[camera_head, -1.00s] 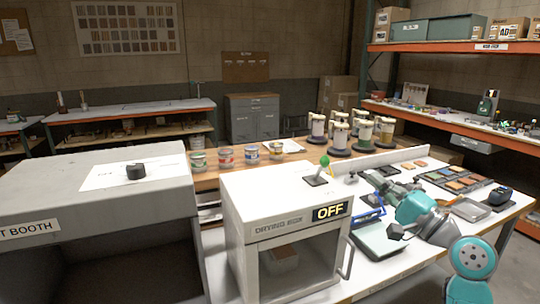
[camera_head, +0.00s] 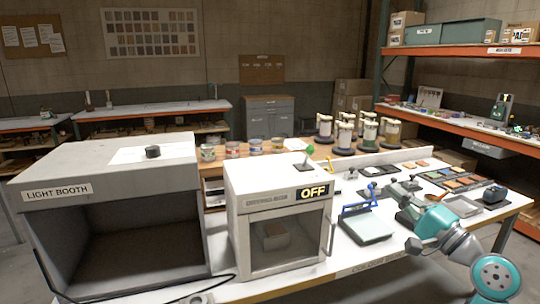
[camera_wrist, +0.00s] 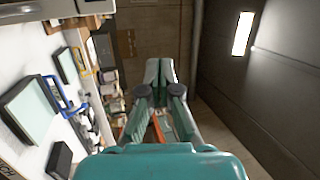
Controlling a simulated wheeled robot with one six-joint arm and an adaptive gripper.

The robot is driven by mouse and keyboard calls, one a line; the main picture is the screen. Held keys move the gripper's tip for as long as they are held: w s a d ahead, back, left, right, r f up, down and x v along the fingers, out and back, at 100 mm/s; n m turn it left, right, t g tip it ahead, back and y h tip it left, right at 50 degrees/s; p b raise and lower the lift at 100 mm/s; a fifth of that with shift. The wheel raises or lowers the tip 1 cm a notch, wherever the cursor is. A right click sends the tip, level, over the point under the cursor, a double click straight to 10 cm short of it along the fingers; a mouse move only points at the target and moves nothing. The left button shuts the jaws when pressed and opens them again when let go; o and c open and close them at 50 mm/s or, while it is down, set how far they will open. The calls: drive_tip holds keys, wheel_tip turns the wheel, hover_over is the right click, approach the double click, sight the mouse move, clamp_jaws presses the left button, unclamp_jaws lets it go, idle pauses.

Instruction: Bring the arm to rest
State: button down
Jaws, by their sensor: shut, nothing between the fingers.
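My gripper (camera_wrist: 160,72) is shut and empty in the wrist view, its two teal fingers together at the tips. In the head view, my arm reaches in from the lower right, with its end over the right part of the white worktable (camera_head: 345,262). A pale flat plate with a blue handle (camera_head: 366,226) lies on the table to the left of the gripper. The plate also shows at the left of the wrist view (camera_wrist: 30,108). I cannot tell the exact height of the gripper above the table.
The drying box (camera_head: 284,235), its sign reading OFF, stands left of the plate. The light booth (camera_head: 112,190) is further left. Several tinting canisters (camera_head: 370,135) and paint cans stand behind. Colour trays (camera_head: 462,178) lie on the right; an orange-edged rack (camera_head: 460,119) stands behind them.

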drive_tip(key=s+a+f+g+h, duration=0.1)
drive_tip(key=s+a+f+h, duration=0.15)
drive_tip(key=s+f, duration=0.65)
drive_tip(key=s+a+f+h, duration=0.1)
drive_tip(key=s+f+h, duration=0.3)
drive_tip(key=f, duration=1)
drive_tip(key=s+a+f+g+h, duration=0.1)
drive_tip(key=s+a+f+h, duration=0.15)
drive_tip(key=s+f, duration=0.65)
drive_tip(key=s+a+f+n+g+h, duration=0.15)
drive_tip(key=s+f+n, duration=0.4)
drive_tip(key=s, duration=0.95)
drive_tip(key=s+a+r+n, duration=0.1)
drive_tip(key=s+n, duration=0.2)
drive_tip(key=s, duration=0.5)
drive_tip(key=s+a+r+n, duration=0.1)
drive_tip(key=s+r+n, duration=0.1)
drive_tip(key=s, duration=0.6)
drive_tip(key=shift+a+n, duration=0.35)
drive_tip(key=shift+n, duration=0.2)
drive_tip(key=shift+r, duration=0.1)
